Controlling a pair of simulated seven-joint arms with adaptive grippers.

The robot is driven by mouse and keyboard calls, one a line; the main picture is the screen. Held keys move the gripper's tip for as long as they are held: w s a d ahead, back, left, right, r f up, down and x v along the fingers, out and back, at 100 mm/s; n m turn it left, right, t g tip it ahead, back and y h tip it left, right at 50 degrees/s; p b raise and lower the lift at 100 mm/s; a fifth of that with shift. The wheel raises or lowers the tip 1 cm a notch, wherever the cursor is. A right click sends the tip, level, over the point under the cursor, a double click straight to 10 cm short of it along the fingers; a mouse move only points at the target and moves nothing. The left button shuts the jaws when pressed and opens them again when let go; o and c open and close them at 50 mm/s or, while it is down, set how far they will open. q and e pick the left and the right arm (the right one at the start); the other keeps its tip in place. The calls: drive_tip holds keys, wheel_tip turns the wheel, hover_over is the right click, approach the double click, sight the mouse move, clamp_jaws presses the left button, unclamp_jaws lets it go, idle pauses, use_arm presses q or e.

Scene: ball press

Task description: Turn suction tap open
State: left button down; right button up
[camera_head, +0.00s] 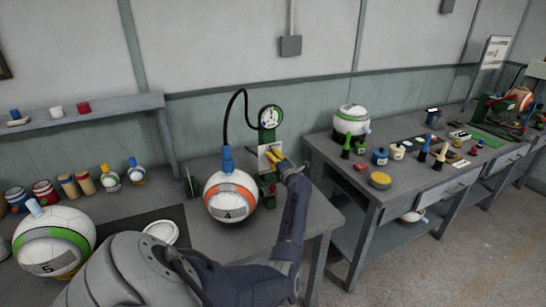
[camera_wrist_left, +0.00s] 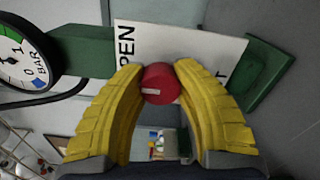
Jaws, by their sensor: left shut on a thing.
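The suction tap shows as a red round knob (camera_wrist_left: 160,84) with a small pale mark in the left wrist view. It stands in front of a white sign (camera_wrist_left: 215,50) with black letters, of which "PEN" is readable. My left gripper (camera_head: 274,156) is at the green stand (camera_head: 266,137) in the head view. Its two yellow fingers are shut on the red knob, one on each side. In the head view the knob is hidden by the gripper. My right gripper is not in view.
A round gauge (camera_head: 271,117) tops the stand; its dial shows in the wrist view (camera_wrist_left: 18,58). A black hose (camera_head: 228,108) arches to an orange-ringed ball (camera_head: 231,197) close left of the gripper. A green-ringed ball (camera_head: 55,241) sits at far left. Another workbench (camera_head: 345,178) stands right.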

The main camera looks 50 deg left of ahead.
use_arm(q)
drive_tip(key=shift+w+r, duration=0.15)
drive_tip(key=shift+r, duration=0.15)
drive_tip(key=c, duration=1.2)
unclamp_jaws()
drive_tip(key=shift+d, duration=0.1)
drive_tip(key=shift+c, duration=0.2)
drive_tip(key=o, duration=0.4)
drive_tip(key=shift+f, duration=0.2)
drive_tip(key=shift+c, duration=0.2)
drive_tip(key=v, duration=1.2)
drive_tip(key=shift+o, duration=0.2)
